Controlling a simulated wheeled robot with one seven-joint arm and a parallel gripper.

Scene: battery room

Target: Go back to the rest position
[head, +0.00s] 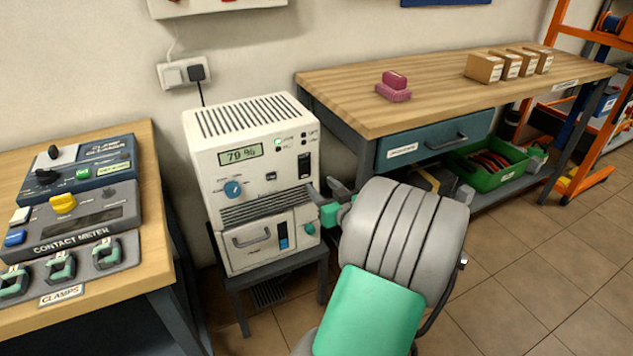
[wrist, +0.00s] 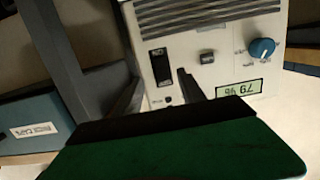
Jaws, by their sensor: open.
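My gripper (head: 326,196) is open and appears empty, in front of the right side of the white charger (head: 205,160); my arm partly hides it in the head view. In the wrist view the charger's front (wrist: 225,25) appears upside down, close behind the gripper's dark fingers. The charger's display (head: 240,154) reads 79 %, and a green lamp beside it is lit. A blue knob (head: 233,189) and a black rocker switch (head: 304,166) are on its front. I cannot tell whether a finger touches the charger.
A left bench (head: 137,250) holds a contact meter (head: 75,222) and clamps (head: 61,267). A wooden workbench (head: 420,85) at the right bears a pink block (head: 393,88) and several small boxes (head: 484,68). A green crate (head: 490,165) sits below. Tiled floor (head: 530,265) is open at the right.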

